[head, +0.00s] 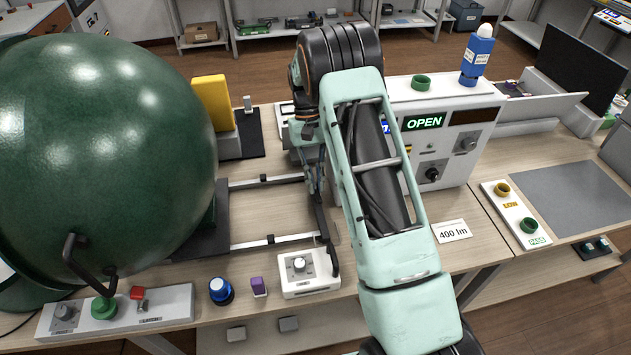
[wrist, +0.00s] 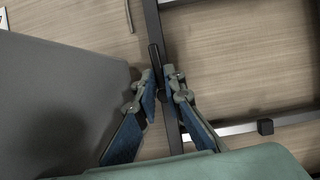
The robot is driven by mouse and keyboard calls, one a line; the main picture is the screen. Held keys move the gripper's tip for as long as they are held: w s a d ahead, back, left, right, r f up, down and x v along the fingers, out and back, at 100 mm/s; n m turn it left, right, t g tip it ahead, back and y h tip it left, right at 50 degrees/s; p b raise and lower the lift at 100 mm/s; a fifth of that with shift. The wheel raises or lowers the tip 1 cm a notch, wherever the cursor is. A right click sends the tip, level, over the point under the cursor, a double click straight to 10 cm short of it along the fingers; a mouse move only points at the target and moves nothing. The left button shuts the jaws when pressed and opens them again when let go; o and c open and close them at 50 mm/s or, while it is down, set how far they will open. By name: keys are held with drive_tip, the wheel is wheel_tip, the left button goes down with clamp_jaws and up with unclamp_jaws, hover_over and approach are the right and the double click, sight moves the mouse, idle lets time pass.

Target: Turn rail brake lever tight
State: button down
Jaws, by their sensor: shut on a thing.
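In the wrist view, the two blue-grey fingers of my gripper (wrist: 160,84) are closed around a slim black lever (wrist: 154,58). The lever stands beside a dark rail bar that crosses the wooden bench. The lever's base is hidden between the fingers, so I cannot tell how far it is turned. In the head view, my gripper (head: 314,178) points down at the right end of the rail frame (head: 268,240). My arm hides much of that spot, and the lever is not clear there.
A large green sphere (head: 105,150) fills the left. A white instrument with an OPEN display (head: 424,122) stands behind my arm. A white knob box (head: 305,270), a blue button (head: 221,291) and a control panel (head: 155,312) line the front edge. A grey surface (wrist: 60,100) is close left of my fingers.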

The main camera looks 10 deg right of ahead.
drive_tip(key=c, duration=2)
unclamp_jaws()
drive_tip(key=shift+r, duration=0.1)
drive_tip(key=v, duration=1.2)
